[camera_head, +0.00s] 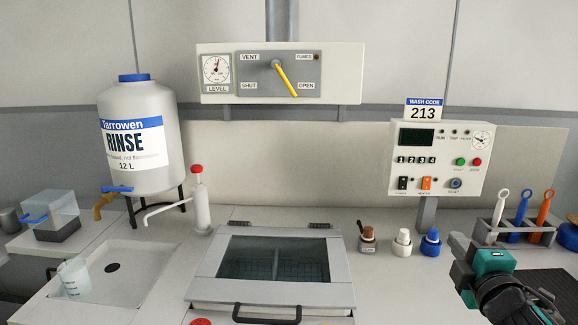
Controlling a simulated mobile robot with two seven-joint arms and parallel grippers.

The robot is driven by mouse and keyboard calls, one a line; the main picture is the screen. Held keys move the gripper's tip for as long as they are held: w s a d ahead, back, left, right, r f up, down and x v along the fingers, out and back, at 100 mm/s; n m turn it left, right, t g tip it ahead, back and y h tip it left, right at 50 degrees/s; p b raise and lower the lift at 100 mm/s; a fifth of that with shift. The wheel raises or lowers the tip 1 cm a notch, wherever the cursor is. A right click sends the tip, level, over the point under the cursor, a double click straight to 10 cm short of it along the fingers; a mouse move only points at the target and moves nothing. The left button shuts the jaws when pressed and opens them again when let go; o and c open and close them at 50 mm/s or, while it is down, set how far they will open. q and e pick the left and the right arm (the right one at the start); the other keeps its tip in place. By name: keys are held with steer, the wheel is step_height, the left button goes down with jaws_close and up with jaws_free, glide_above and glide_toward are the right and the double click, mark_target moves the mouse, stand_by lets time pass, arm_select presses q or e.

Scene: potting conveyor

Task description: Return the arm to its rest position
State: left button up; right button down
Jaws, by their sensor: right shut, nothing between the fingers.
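My right gripper (466,272), dark with teal parts, is at the lower right, above the worktop. Its fingers are shut with nothing between them, and it touches no object that I can make out. Its arm comes in from the bottom right corner. My left gripper is not in view.
A lidded basin (285,291) with a dark handle is at front centre. Several small bottles, including a blue-capped one (431,242), stand left of my gripper. A control box (438,160) stands behind, and a tool rack (484,234) is to the right. A sink (140,262) is at left.

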steer(key=s+a+f+m+g, duration=0.3)
steer(key=s+f+m+g, duration=0.4)
steer(key=f, duration=0.6)
steer(key=s+a+f+m+g, duration=0.2)
steer(key=s+f+m, duration=0.1)
steer(key=s, duration=0.4)
steer(key=s+a+f+m+g+y, duration=0.1)
steer(key=s+a+f+m+g, duration=0.15)
steer(key=s, duration=0.55)
steer(key=s+a+f+m+g, duration=0.2)
steer(key=s+a+f+g, duration=0.1)
steer(key=s, duration=0.4)
steer(key=w+a+f+t+y, duration=0.2)
steer(key=w+f+t, duration=0.5)
steer(key=f, duration=0.2)
steer(key=shift+w+a, duration=0.2)
steer(key=shift+a, duration=0.05)
